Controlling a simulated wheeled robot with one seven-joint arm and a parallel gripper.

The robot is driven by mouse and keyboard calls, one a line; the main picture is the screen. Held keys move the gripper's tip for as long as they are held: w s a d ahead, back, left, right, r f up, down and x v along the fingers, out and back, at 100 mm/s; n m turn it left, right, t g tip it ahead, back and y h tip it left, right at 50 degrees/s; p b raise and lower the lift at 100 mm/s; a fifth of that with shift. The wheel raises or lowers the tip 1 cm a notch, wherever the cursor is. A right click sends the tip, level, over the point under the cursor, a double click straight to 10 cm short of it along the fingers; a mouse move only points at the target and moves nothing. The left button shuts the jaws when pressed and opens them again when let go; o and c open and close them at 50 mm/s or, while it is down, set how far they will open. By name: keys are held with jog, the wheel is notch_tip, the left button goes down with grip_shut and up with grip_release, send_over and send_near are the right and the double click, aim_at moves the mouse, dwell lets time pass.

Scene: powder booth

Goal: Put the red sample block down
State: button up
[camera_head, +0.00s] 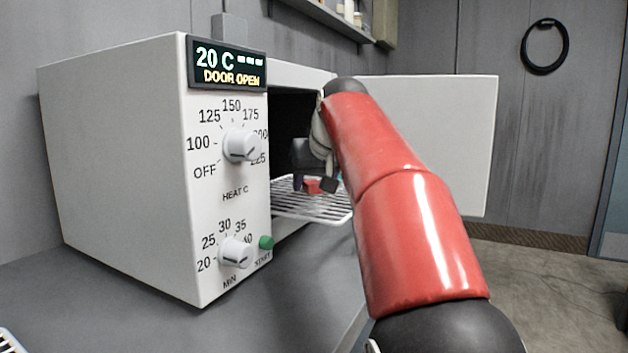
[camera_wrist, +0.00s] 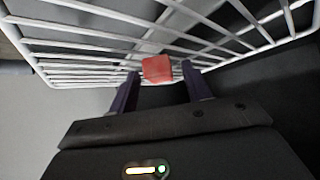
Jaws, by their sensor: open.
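The red sample block (camera_wrist: 157,68) rests on a white wire rack (camera_wrist: 85,62) in the wrist view. My gripper (camera_wrist: 160,82) is open, with one dark finger on each side just short of the block; a gap shows between block and fingers. In the head view the red block (camera_head: 312,186) shows small on the rack (camera_head: 300,205) at the oven's mouth, with my gripper (camera_head: 315,184) over it. My arm hides part of the opening. The white oven (camera_head: 125,170) has its door (camera_head: 430,130) swung open to the right.
The oven display (camera_head: 228,64) reads 20 C and DOOR OPEN. Two knobs and a green button (camera_head: 266,242) are on its front. A shelf (camera_head: 325,18) is above, and a black ring (camera_head: 545,47) hangs on the wall.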

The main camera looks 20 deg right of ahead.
jog(key=shift+r, duration=0.3)
jog(key=p+v, duration=0.2)
jog(key=v, duration=1)
